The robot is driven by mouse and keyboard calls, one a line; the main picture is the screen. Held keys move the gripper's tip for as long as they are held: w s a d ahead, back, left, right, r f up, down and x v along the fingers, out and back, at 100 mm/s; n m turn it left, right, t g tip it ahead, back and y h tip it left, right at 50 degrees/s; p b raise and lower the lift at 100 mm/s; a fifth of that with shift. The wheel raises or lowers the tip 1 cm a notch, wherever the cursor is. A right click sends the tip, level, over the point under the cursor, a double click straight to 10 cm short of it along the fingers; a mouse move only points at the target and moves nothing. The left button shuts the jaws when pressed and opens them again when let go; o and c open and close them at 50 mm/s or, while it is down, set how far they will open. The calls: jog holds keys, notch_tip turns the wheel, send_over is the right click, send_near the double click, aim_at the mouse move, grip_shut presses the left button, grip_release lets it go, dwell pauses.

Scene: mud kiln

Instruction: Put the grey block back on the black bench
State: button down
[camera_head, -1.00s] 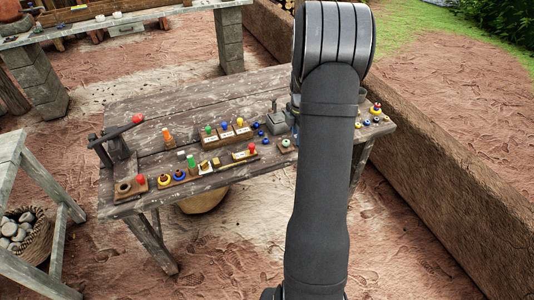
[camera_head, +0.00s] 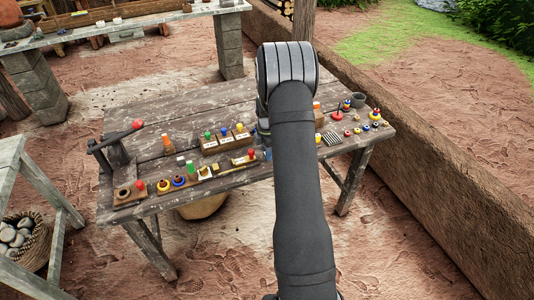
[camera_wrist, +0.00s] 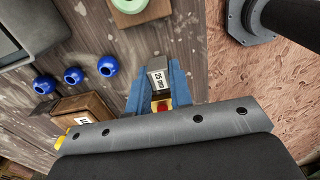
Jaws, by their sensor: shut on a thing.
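My gripper (camera_wrist: 157,90) shows in the wrist view with two blue fingers. It is shut on a small grey block (camera_wrist: 158,67) with a white label reading "25 mm". A red and yellow thing shows just below the block between the fingers; how they relate is unclear. The weathered dark wooden bench (camera_head: 150,113) stands in the middle of the head view, and its planks (camera_wrist: 185,30) lie under the gripper in the wrist view. My arm hides the gripper and block in the head view. No separate black bench can be made out.
Three blue round pots (camera_wrist: 73,75), a labelled wooden box (camera_wrist: 85,112), a grey container (camera_wrist: 28,35) and a pale green ring (camera_wrist: 132,6) are close by. Several coloured pieces line the bench front. A red-ended lever (camera_head: 118,134) stands left.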

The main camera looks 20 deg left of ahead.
jog(key=shift+f, duration=0.35)
jog(key=shift+f, duration=0.2)
jog(key=c, duration=1.3)
grip_release()
jog(key=shift+r, duration=0.1)
notch_tip(320, 180, up, 12)
jog(key=shift+r, duration=0.1)
jog(key=shift+f, duration=4.2)
